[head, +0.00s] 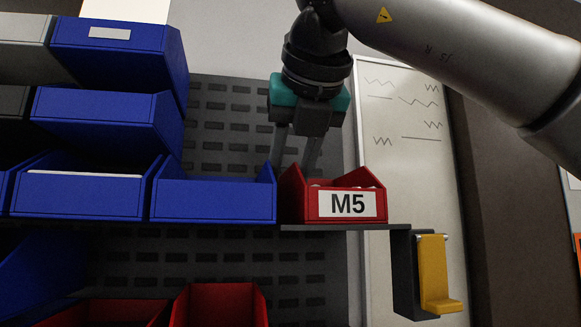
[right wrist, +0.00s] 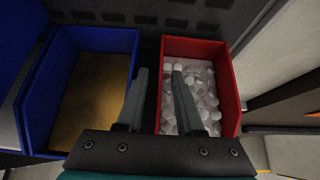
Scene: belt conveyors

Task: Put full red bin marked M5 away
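The red bin marked M5 (head: 312,207) stands upright at the right end of a shelf, its label facing me. In the right wrist view the red bin (right wrist: 230,95) holds many small white pieces. My right gripper (head: 295,155) comes down from above at the bin's left side. In the right wrist view its fingers (right wrist: 160,72) are apart; one is over the gap beside the blue bin, the other over the red bin's inside. The red bin's left wall lies between them, with room showing. The fingertips are hidden behind the bin in the head view. My left gripper is not in view.
A blue bin (head: 213,200) stands close on the left of the red bin, with more blue bins stacked beyond. Red bins (head: 218,305) sit lower down. A grey slotted panel (head: 225,110) is behind. A yellow holder (head: 433,270) hangs below the shelf's right end.

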